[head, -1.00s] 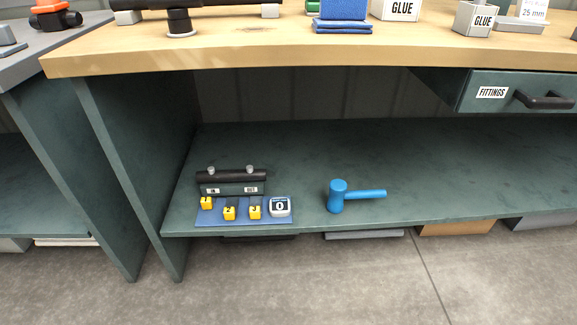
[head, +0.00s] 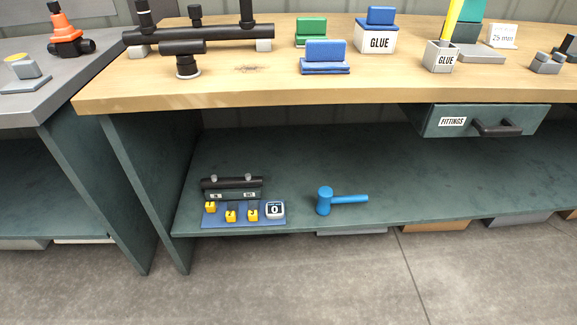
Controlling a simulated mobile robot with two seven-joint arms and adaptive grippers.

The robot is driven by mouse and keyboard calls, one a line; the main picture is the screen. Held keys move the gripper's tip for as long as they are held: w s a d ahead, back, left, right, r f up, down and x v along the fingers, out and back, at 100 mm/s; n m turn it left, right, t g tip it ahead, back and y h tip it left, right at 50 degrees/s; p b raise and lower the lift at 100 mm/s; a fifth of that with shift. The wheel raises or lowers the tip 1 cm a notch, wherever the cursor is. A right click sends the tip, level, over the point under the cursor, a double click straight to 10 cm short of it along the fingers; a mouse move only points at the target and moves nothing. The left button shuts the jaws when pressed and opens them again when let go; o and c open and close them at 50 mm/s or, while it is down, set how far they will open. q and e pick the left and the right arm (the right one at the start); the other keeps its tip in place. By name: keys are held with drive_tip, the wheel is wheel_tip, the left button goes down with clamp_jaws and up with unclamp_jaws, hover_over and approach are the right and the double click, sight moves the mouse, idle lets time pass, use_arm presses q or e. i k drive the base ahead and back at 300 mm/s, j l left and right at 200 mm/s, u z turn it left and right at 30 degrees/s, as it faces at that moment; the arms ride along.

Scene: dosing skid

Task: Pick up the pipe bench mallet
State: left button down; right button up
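The blue mallet (head: 326,201) is on the dark green lower shelf (head: 430,190) under the wooden bench. Its head stands upright at the left and its handle points right, roughly level. It is near the shelf's front edge, clear of other things. Neither of my grippers shows in the head view.
Left of the mallet, a blue mat (head: 222,219) holds several yellow numbered pieces and a white-framed item marked 0, with a black pipe fixture (head: 232,187) behind. The wooden benchtop (head: 290,92) overhangs the shelf. A fittings drawer (head: 480,121) hangs at the upper right. The shelf right of the mallet is clear.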

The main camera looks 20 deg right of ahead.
sight(326, 197)
drive_tip(key=i+z, duration=0.1)
drive_tip(key=z, duration=0.3)
drive_tip(key=i+j+z, duration=0.1)
drive_tip(key=z, duration=0.3)
drive_tip(key=j+z, duration=0.2)
drive_tip(key=z, duration=0.2)
drive_tip(key=i+j+z, duration=0.15)
drive_tip(key=j, duration=0.2)
drive_tip(key=i+j+z, duration=0.2)
drive_tip(key=j+z, duration=0.15)
drive_tip(key=j, duration=0.3)
